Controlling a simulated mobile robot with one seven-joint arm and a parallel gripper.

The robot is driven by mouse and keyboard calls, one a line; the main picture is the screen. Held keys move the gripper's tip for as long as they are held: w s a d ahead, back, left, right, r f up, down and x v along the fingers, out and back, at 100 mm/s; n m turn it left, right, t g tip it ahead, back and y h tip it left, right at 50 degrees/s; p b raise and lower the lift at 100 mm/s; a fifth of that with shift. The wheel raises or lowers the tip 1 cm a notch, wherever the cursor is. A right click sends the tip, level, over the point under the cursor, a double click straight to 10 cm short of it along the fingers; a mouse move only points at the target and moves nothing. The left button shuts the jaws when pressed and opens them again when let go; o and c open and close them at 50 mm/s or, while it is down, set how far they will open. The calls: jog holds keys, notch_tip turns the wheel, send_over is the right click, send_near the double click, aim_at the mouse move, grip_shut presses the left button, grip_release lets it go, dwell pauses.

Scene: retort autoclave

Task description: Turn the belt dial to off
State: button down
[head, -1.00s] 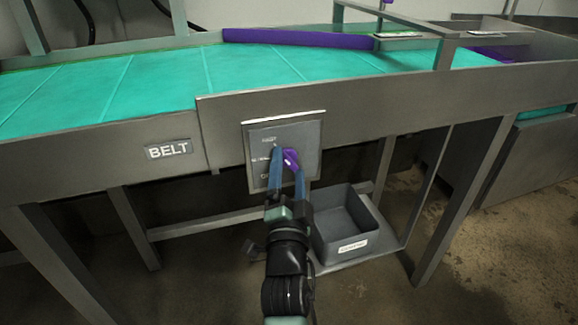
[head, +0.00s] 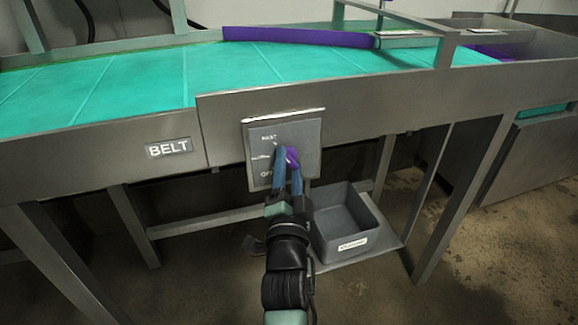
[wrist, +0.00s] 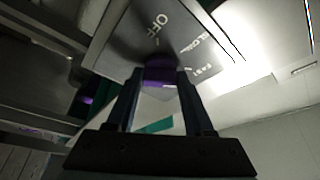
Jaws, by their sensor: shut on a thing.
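The belt dial (head: 291,155) is a purple knob on a grey control plate (head: 310,133) on the side of the conveyor frame. In the head view the plate shows FAST at the top and OFF at the bottom left, with a middle label partly hidden. My gripper (head: 288,156) is shut on the dial. In the wrist view the dial (wrist: 160,72) sits between the fingertips of my gripper (wrist: 160,82), and the plate (wrist: 122,48) shows OFF. My fingers cover much of the dial, so I cannot tell which label it points at.
The turquoise belt (head: 130,85) runs above the plate, with a purple guide bar (head: 300,37) across it. A BELT sign (head: 169,148) is on the frame to the left. A grey bin (head: 348,222) stands on a low shelf beside my arm.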

jog(key=n+y+p, duration=0.1)
jog(key=n, duration=0.1)
jog(key=n+t+y+p, duration=0.1)
jog(key=n+p, duration=0.1)
jog(key=n, duration=0.1)
jog(key=shift+d, duration=0.2)
jog(key=n+y, duration=0.2)
jog(key=n, duration=0.2)
jog(key=n+y+p, duration=0.1)
jog(key=n+y, duration=0.1)
jog(key=n, duration=0.1)
jog(key=shift+w+d+f+n, duration=0.1)
jog(key=shift+f+n, duration=0.1)
jog(key=shift+n, duration=0.2)
jog(key=n+y, duration=0.2)
jog(key=n, duration=0.2)
jog(key=n+g+y, duration=0.1)
jog(key=n+y, duration=0.1)
jog(key=n, duration=0.2)
jog(key=shift+d+g, duration=0.1)
jog(key=shift+g, duration=0.2)
jog(key=n+g+y, duration=0.1)
jog(key=n, duration=0.2)
jog(key=n+g+y+p, duration=0.1)
jog(key=n, duration=0.2)
jog(key=shift+d+r+n, duration=0.1)
jog(key=shift+r+n, duration=0.05)
jog(key=shift+n, duration=0.15)
jog(key=shift+n+g, duration=0.3)
jog(key=shift+g, duration=0.1)
